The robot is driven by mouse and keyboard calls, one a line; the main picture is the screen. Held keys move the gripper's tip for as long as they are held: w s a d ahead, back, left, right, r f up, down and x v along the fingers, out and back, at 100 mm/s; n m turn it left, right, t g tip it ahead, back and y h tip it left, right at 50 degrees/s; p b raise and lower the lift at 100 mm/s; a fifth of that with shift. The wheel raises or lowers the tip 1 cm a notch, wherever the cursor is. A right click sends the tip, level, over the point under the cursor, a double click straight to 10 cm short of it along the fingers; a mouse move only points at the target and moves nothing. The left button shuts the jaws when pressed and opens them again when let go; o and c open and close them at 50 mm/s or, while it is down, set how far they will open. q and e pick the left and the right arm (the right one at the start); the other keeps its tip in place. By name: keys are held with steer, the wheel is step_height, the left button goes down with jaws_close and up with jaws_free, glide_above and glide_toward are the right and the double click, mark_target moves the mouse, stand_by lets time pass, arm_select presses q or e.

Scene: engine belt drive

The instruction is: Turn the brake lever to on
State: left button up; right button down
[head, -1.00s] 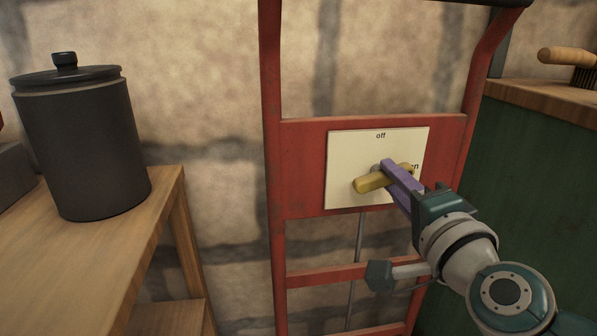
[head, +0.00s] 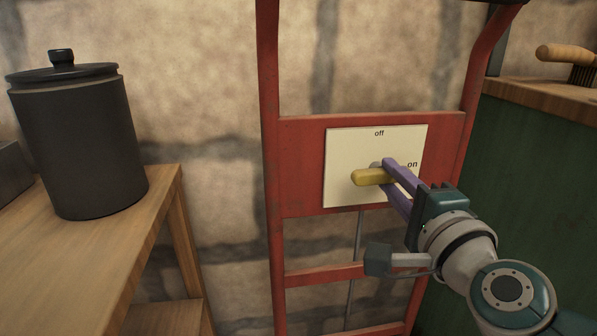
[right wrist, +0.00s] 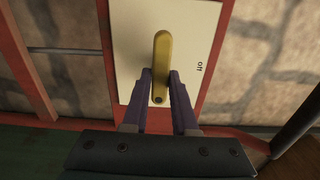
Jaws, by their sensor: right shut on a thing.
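The brake lever (head: 370,177) is a yellow bar on a cream plate (head: 343,145). In the head view it lies nearly level, its rounded end to the left. The plate reads "off" at the top and "on" at the right. My right gripper (head: 390,177) comes in from the lower right, its purple fingers above and below the lever's right part. In the right wrist view the fingers (right wrist: 160,78) are shut on the lever (right wrist: 162,55), near its end with a dark screw. The left gripper is not in view.
The plate sits on a red metal frame (head: 300,150) against a stone wall. A wooden table (head: 60,250) with a dark lidded canister (head: 85,145) stands left. A green cabinet (head: 530,180) with a brush (head: 565,55) on top stands right, close to my arm.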

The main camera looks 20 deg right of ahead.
steer(key=c, duration=0.8)
jaws_free()
steer(key=shift+o, duration=0.4)
steer(key=shift+s, duration=0.1)
steer(key=p+v, duration=0.1)
steer(key=v, duration=0.8)
steer(key=shift+s, duration=0.4)
steer(key=shift+a, duration=0.1)
